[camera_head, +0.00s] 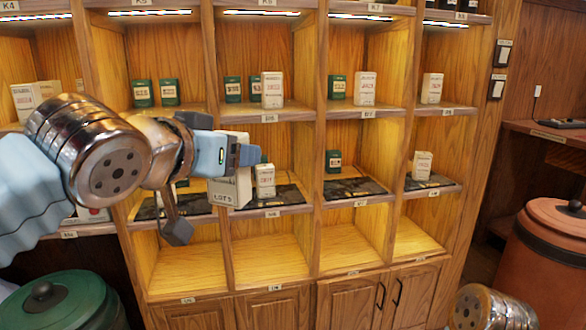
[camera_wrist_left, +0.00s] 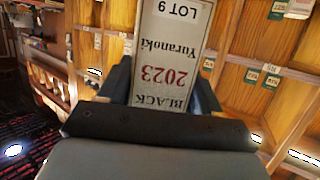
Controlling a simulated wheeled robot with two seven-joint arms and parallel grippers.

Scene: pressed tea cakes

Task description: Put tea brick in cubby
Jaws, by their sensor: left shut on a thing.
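My left gripper (camera_head: 240,156) is shut on a pale boxed tea brick (camera_head: 230,190), in front of the middle shelf row. In the left wrist view, the brick (camera_wrist_left: 168,55) shows upside-down print reading "LOT 9", "Yuranoki", "2023" and "BLACK" between the fingers (camera_wrist_left: 165,95). The wooden cubby shelf (camera_head: 315,206) fills the middle of the head view. Its bottom-row cubbies (camera_head: 270,262) look empty. The held brick overlaps the middle row in the picture; its distance from the shelf is hard to tell. My right gripper is out of view.
White boxes (camera_head: 272,90) and green boxes (camera_head: 337,87) stand in the upper cubbies. The middle row has dark mats (camera_head: 287,193) with a few boxes. A green lidded drum (camera_head: 75,300) stands lower left, a red-brown one (camera_head: 545,255) at right.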

